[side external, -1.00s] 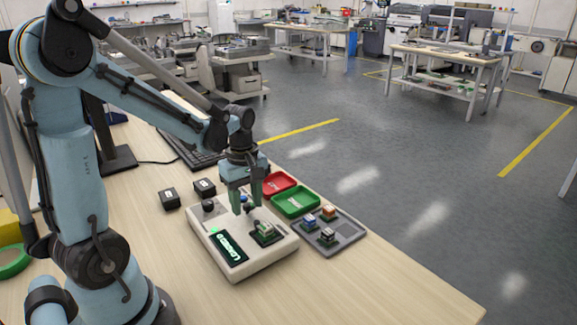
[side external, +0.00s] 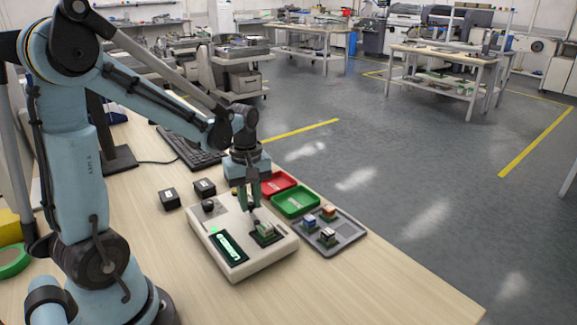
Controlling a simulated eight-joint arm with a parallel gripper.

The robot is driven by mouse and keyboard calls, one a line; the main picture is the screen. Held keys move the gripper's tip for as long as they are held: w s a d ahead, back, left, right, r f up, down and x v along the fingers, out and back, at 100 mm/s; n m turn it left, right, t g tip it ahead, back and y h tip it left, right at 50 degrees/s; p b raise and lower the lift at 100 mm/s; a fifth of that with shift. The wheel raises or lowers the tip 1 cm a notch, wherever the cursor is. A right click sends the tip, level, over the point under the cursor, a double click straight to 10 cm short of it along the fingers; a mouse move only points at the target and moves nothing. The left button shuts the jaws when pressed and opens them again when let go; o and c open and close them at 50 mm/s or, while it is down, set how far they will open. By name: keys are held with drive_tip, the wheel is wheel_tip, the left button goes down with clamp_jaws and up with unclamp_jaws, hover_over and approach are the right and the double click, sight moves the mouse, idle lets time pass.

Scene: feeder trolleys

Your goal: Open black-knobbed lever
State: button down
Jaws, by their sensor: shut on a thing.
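A cream test box (side external: 210,255) stands on the wooden bench, with a lit green display (side external: 229,246) at its front left and a dark socket holding a small green-based part (side external: 265,233) at its right. A round black knob (side external: 209,205) sits at the box's back left corner. My gripper (side external: 250,208) points down over the back right of the box, just behind the socket. Its green fingers are close together, shut on the black-knobbed lever. The fingers hide most of the lever, so its angle is hard to tell.
Right of the box are a red tray (side external: 280,183), a green tray (side external: 312,202) and a grey tray (side external: 351,238) with several small parts. Two black blocks (side external: 169,199) (side external: 205,187) and a keyboard (side external: 185,143) lie behind. The front right bench is clear.

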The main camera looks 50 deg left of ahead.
drive_tip(key=m, duration=0.1)
drive_tip(key=w+m, duration=0.1)
drive_tip(key=shift+d+m, duration=0.15)
drive_tip(key=shift+m, duration=0.25)
drive_tip(key=m, duration=0.1)
drive_tip(key=w+m, duration=0.1)
drive_tip(key=m, duration=0.1)
drive_tip(key=shift+d+m, duration=0.3)
drive_tip(key=shift+d, duration=0.1)
drive_tip(key=shift+w+d+m, duration=0.15)
drive_tip(key=shift+d+m, duration=0.1)
drive_tip(key=shift+m, duration=0.6)
drive_tip(key=shift+w+d+m, duration=0.2)
drive_tip(key=shift+d+m, duration=0.1)
drive_tip(key=shift+m, duration=0.6)
drive_tip(key=shift+w+d+m, duration=0.15)
drive_tip(key=shift+d+m, duration=0.1)
drive_tip(key=shift+m, duration=0.6)
drive_tip(key=c, duration=1)
unclamp_jaws()
wheel_tip(320, 180, up, 12)
drive_tip(key=shift+r, duration=0.1)
